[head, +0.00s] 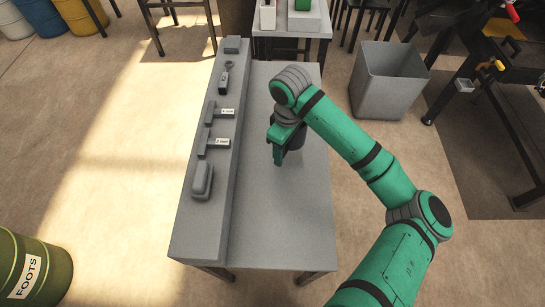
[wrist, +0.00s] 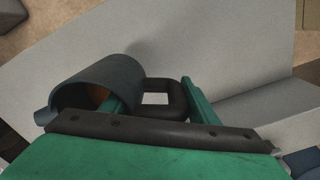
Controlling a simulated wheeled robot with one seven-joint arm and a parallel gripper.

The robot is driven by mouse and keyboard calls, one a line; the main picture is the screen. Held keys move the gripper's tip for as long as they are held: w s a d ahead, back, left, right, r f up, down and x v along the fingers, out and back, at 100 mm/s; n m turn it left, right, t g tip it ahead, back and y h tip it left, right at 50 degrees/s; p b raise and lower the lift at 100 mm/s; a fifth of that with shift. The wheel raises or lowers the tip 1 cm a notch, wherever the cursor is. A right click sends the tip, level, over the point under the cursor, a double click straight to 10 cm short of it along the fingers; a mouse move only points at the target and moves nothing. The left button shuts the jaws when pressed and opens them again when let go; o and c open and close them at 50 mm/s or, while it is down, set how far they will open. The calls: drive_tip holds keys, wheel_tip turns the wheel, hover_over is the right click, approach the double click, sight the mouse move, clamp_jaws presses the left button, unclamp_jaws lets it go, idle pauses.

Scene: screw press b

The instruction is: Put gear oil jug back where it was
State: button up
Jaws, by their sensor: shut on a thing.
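The gear oil jug is a dark grey cylinder with a square loop handle, large in the left middle of the wrist view (wrist: 97,84). Its open mouth shows something orange-brown inside. My gripper (wrist: 158,92) has its green fingers on either side of the handle and is shut on it. In the head view my gripper (head: 281,157) is over the middle of the grey table (head: 285,220), and the jug (head: 298,140) shows only partly behind it. I cannot tell whether its base touches the table.
A raised grey ledge (head: 226,115) runs along the table's left side, with several small grey items and two white labels on it. A grey bin (head: 388,85) stands on the floor at the right. The near part of the tabletop is clear.

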drive_tip(key=a+f, duration=0.1)
drive_tip(key=w+a+f, duration=0.1)
drive_tip(key=f, duration=0.1)
drive_tip(key=a+f, duration=0.2)
drive_tip(key=shift+w+a+f, duration=0.1)
drive_tip(key=shift+w+f, duration=0.15)
drive_tip(key=shift+w, duration=0.1)
drive_tip(key=shift+f, duration=1.55)
drive_tip(key=shift+f, duration=0.1)
drive_tip(key=o, duration=1.4)
drive_tip(key=shift+w, duration=0.1)
wheel_tip(320, 180, up, 12)
drive_tip(key=shift+r, duration=0.1)
